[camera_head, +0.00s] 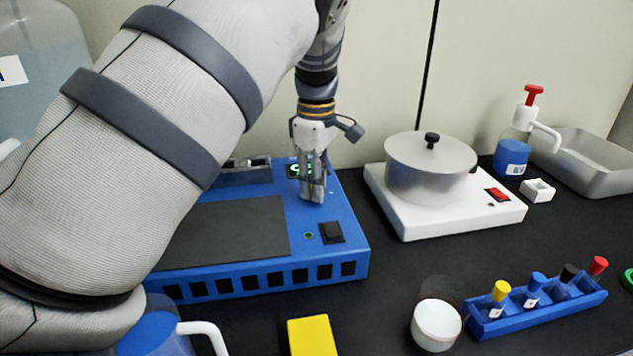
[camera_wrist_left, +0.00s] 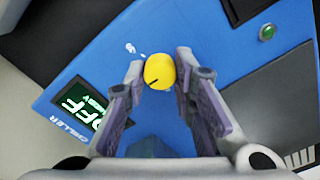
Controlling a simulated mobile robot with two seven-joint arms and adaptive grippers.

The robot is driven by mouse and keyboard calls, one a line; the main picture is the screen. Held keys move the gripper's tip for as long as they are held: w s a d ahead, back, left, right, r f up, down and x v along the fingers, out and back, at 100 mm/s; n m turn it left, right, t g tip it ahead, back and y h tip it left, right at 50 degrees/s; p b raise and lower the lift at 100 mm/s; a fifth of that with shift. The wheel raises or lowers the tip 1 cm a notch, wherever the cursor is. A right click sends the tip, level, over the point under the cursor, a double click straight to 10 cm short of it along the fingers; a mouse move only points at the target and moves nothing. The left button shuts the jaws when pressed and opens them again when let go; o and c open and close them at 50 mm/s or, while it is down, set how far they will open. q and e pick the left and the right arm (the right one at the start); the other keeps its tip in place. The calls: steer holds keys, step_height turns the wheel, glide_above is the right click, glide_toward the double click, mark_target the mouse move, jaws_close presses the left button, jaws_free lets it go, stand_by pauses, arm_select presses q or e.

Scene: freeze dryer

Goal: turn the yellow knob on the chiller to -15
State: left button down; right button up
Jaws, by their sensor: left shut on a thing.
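The blue chiller (camera_head: 352,262) stands on the black bench in the head view, and its blue top (camera_wrist_left: 85,50) fills much of the left wrist view. The round yellow knob (camera_wrist_left: 160,72) has a dark pointer line, aimed toward the lower left of the wrist picture. My left gripper (camera_head: 313,196) reaches down onto the chiller's top. Its two fingers (camera_wrist_left: 159,75) are shut on the knob, one on each side. In the head view the gripper hides the knob. The chiller's display (camera_wrist_left: 80,105) shows green letters that look like OFF. My right gripper is out of view.
A black switch (camera_head: 331,232) and a green light (camera_head: 309,236) lie in front of the gripper. A white hotplate (camera_head: 440,221) with a metal pot (camera_head: 430,172) stands to the right. A blue vial rack (camera_head: 540,315), a white cup (camera_head: 436,325) and a yellow block (camera_head: 312,337) are nearer.

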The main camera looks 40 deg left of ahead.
arm_select(q)
steer(key=shift+n, duration=0.3)
stand_by(0.4)
steer(key=c, duration=1.3)
jaws_free()
steer(key=shift+c, duration=0.2)
step_height(320, 180, up, 12)
